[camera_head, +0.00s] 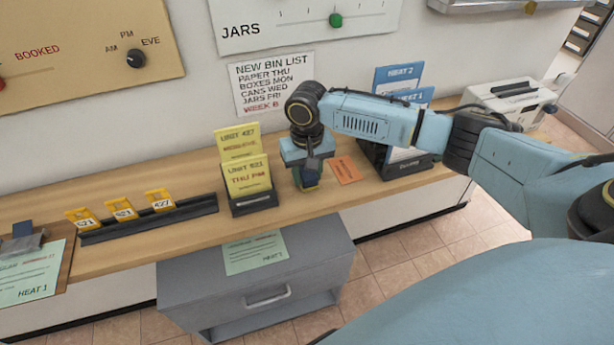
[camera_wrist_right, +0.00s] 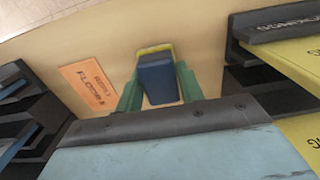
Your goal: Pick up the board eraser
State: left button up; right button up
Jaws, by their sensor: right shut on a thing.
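The board eraser (camera_wrist_right: 157,78) is a small block with a dark blue body and a yellow-green edge. In the right wrist view it sits between the two green fingers of my right gripper (camera_wrist_right: 158,90), which is shut on it. In the head view my right gripper (camera_head: 308,178) points down at the wooden counter, beside the yellow card holder. The eraser (camera_head: 309,186) shows only in part below it there. I cannot tell whether the eraser touches the counter. My left gripper is not in view.
Left of the gripper stands a black holder (camera_head: 254,204) with yellow cards. An orange card (camera_head: 345,169) lies just right on the counter (camera_head: 205,187). Blue folders in a black rack (camera_head: 412,170) and a white machine (camera_head: 510,98) stand further right. A grey drawer cabinet (camera_head: 260,285) is below.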

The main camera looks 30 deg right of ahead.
jog(key=shift+r+p, duration=0.7)
jog(key=shift+r, duration=4.35)
